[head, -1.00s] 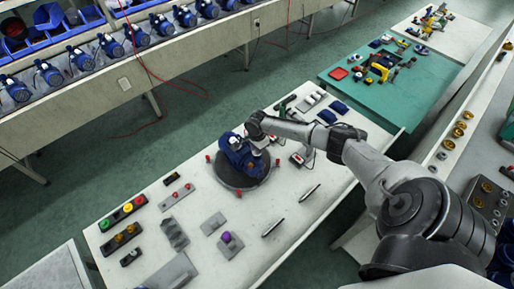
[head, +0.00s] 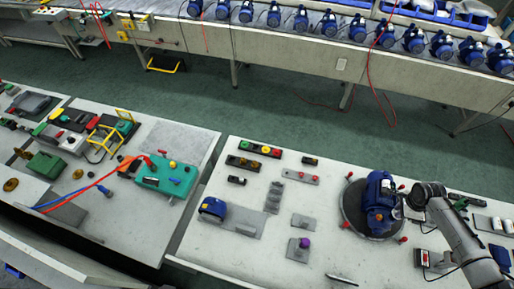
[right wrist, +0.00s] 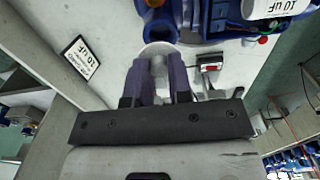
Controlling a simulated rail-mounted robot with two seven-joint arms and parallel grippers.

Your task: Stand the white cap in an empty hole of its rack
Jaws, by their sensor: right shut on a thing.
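My right gripper (right wrist: 160,85) is shut on a white cap, a pale round piece (right wrist: 158,49) between its two fingers. In the head view this gripper (head: 413,207) is just right of the blue pump (head: 380,195) on its dark round plate (head: 350,212), and the cap is mostly hidden. White cylinders (head: 481,222) stand at the right of the bench, beyond my right forearm; I cannot make out rack holes there. My left gripper is not in view.
A white card (right wrist: 80,58) lies left of the gripper in the wrist view. Grey fixtures (head: 274,197), a button strip (head: 254,149) and a blue part (head: 213,208) lie left of the pump. Red knobs (head: 346,224) ring the plate. The bench front is mostly clear.

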